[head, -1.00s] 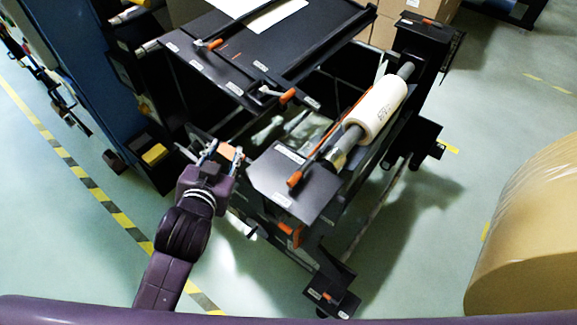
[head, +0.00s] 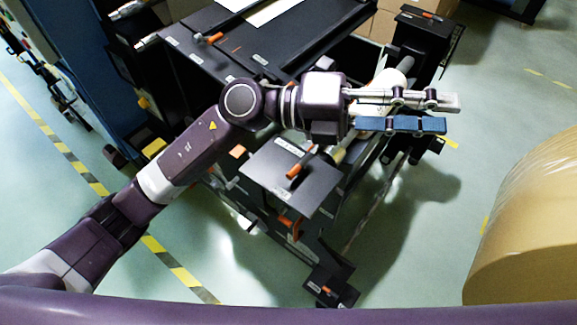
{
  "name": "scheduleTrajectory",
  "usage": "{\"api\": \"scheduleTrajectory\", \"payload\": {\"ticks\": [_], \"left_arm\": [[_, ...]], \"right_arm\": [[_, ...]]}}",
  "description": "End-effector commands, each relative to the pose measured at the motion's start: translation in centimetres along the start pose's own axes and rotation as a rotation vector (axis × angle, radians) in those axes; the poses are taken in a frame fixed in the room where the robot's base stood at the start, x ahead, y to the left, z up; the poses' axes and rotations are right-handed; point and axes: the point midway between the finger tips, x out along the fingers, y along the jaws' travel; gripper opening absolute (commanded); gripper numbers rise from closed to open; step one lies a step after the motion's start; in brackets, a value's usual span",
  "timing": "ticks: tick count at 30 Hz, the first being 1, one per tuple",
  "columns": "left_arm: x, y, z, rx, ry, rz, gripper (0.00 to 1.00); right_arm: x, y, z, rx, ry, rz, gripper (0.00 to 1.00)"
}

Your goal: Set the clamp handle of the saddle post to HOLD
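The near saddle post (head: 307,202) has a dark flat top with small white labels, too small to read. A similar post (head: 421,40) stands at the far end, with another orange handle (head: 428,15) on top. My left gripper (head: 450,113) reaches across above and beyond the near post, fingers pointing right. Its fingers are parallel with a gap between them, and nothing is seen held. It is apart from the near clamp handle in the picture. My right gripper is not in view.
A white roll (head: 391,82) on a shaft is partly hidden behind my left gripper. A dark table (head: 290,42) with an orange handle (head: 208,38) is behind. A large brown roll (head: 530,225) stands at right. Open floor lies between it and the stand.

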Motion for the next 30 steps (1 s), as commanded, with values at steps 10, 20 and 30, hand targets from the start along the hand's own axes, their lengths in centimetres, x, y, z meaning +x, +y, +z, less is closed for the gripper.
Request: {"api": "scheduleTrajectory", "payload": {"ticks": [10, 20, 30], "left_arm": [[-11.0, 14.6, -1.6, 0.172, 0.471, 0.892, 0.31], [-23.5, 15.8, 1.9, 0.127, 0.559, 1.409, 0.31], [-23.8, 19.4, 0.8, 0.117, 0.565, 1.427, 0.31]], "right_arm": [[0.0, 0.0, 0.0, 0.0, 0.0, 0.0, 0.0], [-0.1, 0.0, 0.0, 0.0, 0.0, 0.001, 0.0], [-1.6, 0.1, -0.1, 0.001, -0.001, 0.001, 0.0]]}}
